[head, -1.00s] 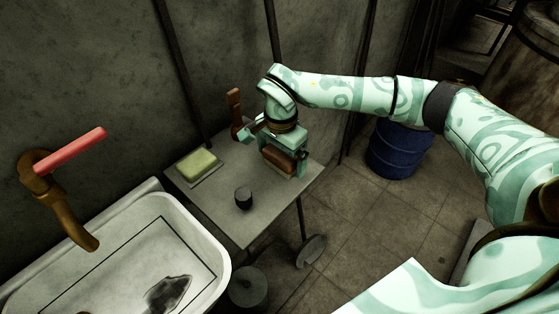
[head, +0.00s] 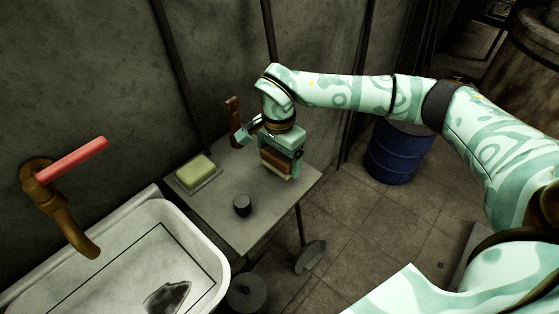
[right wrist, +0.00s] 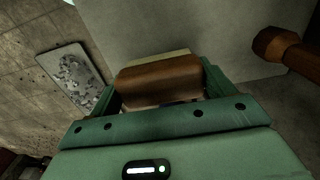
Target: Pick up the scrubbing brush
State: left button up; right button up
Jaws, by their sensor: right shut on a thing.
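The scrubbing brush (head: 275,160) has a brown wooden block and pale bristles that face down. My right gripper (head: 280,157) is shut on its block, over the back right part of the small grey table (head: 262,222). In the right wrist view the brush (right wrist: 160,78) lies across between the two green fingers, with the bristles showing as a pale strip on its far side. I cannot tell for sure whether the bristles clear the tabletop. My left gripper is not in view.
A pale green soap block (head: 196,169) on a tray, a small dark cup (head: 242,205) and an upright brown wooden handle (head: 234,118) stand on the table. The white sink (head: 215,240) is at lower left, with a tap (head: 70,215) above. A blue barrel (head: 398,155) stands right.

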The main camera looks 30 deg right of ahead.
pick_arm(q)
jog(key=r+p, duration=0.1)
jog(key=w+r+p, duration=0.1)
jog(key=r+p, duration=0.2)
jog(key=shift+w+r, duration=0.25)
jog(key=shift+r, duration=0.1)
pick_arm(e)
jog(key=s+r, duration=1)
jog(key=s, duration=0.4)
jog(key=shift+d+r, duration=0.3)
